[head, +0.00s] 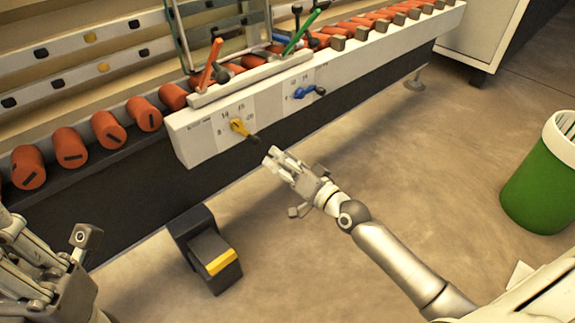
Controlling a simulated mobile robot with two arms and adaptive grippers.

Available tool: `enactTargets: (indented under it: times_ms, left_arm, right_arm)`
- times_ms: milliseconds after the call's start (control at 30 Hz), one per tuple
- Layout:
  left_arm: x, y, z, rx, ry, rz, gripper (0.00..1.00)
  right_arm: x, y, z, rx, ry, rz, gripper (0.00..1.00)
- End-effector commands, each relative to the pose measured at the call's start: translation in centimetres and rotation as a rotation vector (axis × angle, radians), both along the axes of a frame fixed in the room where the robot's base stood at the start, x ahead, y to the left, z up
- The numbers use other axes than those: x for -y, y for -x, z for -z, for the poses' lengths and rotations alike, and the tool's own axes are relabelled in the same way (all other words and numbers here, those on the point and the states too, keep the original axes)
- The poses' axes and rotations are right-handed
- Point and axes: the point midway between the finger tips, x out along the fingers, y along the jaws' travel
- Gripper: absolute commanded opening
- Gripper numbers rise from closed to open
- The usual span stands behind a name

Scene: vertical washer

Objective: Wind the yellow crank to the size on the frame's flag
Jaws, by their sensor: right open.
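The yellow crank (237,126) sits on the white front panel (200,140), its dark knob pointing down and right. Small numbers surround it; 14 and 15 seem to be above it, but they are hard to read. A glass pane in a frame (182,48) stands behind the panel; I cannot make out a size on any flag. My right gripper (271,160) is open and empty, below and right of the crank, apart from it in the picture. My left gripper (50,265) is at the lower left, partly cut off, its fingers unclear.
A blue crank (304,92) is further right on the panel. An orange-red lever (211,62) and a green lever (301,33) rise above it. Orange rollers (70,147) line the conveyor. A black pedal box (205,250) and a green bin (540,185) stand on the floor.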

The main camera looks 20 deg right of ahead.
Motion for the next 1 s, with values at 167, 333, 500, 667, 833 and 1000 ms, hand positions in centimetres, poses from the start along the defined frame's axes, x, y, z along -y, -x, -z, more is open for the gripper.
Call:
enactTargets:
  times_ms: [167, 333, 500, 667, 833, 1000]
  left_arm:
    - [0.0, 0.0, 0.0, 0.000, 0.000, 0.000, 0.00]
    - [0.0, 0.0, 0.0, 0.000, 0.000, 0.000, 0.00]
    - [0.0, 0.0, 0.0, 0.000, 0.000, 0.000, 0.00]
    - [0.0, 0.0, 0.0, 0.000, 0.000, 0.000, 0.00]
    - [0.0, 0.0, 0.0, -0.003, 0.000, 0.000, 0.00]
    - [-0.1, 0.1, 0.1, -0.022, 0.002, 0.002, 0.00]
  right_arm:
    - [0.7, 1.7, 0.0, 0.000, 0.000, 0.001, 0.44]
    - [0.8, 2.1, 0.0, 0.000, -0.001, 0.001, 0.44]
    - [0.8, 2.1, 0.0, 0.001, -0.001, 0.001, 0.44]
    - [0.8, 2.1, 0.0, 0.001, -0.001, 0.001, 0.44]
    - [0.4, 2.4, -0.9, 0.036, 0.004, 0.007, 0.44]
    - [-2.2, 5.1, -7.9, 0.304, 0.056, 0.068, 0.44]
